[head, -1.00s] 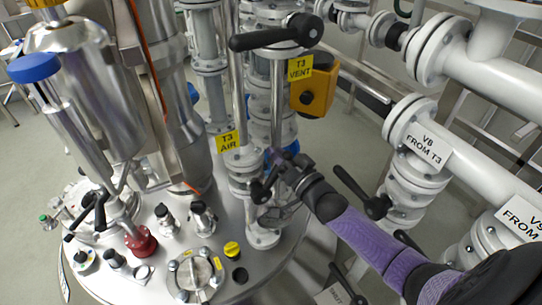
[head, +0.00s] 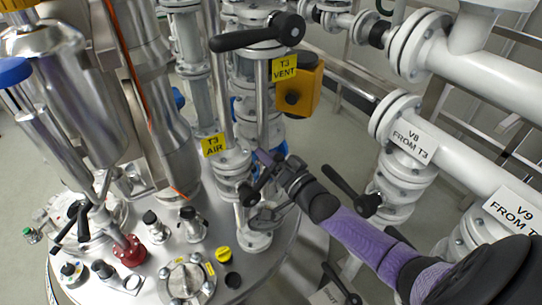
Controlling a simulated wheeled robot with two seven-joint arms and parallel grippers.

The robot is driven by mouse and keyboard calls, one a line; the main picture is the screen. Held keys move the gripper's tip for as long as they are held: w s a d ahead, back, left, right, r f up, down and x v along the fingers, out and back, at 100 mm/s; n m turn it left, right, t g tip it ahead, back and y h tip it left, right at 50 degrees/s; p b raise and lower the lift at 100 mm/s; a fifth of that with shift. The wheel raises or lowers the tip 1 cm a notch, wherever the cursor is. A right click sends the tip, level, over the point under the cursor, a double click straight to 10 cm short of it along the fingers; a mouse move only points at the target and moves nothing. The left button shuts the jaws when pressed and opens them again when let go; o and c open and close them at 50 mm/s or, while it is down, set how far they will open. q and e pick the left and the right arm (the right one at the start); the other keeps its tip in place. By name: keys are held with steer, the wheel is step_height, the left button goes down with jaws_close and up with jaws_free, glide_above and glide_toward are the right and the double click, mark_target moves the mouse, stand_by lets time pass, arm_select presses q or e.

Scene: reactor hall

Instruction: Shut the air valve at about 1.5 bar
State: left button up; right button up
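The yellow T3 AIR label (head: 213,145) sits on the white flanged pipe at centre. Below it is the air valve, whose black handle (head: 248,194) sticks out on the near side, partly covered by my gripper. My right gripper (head: 262,188) comes in from the lower right. Its fingers look spread, one above and one below the handle's outer end; whether they touch it I cannot tell. My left gripper is not in view. No readable pressure gauge shows.
The T3 VENT label (head: 284,67) and a long black lever (head: 257,36) stand above. A yellow box (head: 298,88) is behind. Another black lever (head: 352,192) is close to my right forearm. Fittings crowd the steel vessel lid (head: 190,245).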

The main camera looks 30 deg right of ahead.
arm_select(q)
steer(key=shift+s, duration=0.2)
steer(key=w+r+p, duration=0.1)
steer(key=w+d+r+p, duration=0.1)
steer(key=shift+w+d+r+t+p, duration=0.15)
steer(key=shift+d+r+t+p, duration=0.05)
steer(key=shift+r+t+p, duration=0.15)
arm_select(e)
steer(key=s+f, duration=0.1)
steer(key=s, duration=0.8)
steer(key=shift+s+d, duration=0.4)
steer(key=shift+f, duration=0.1)
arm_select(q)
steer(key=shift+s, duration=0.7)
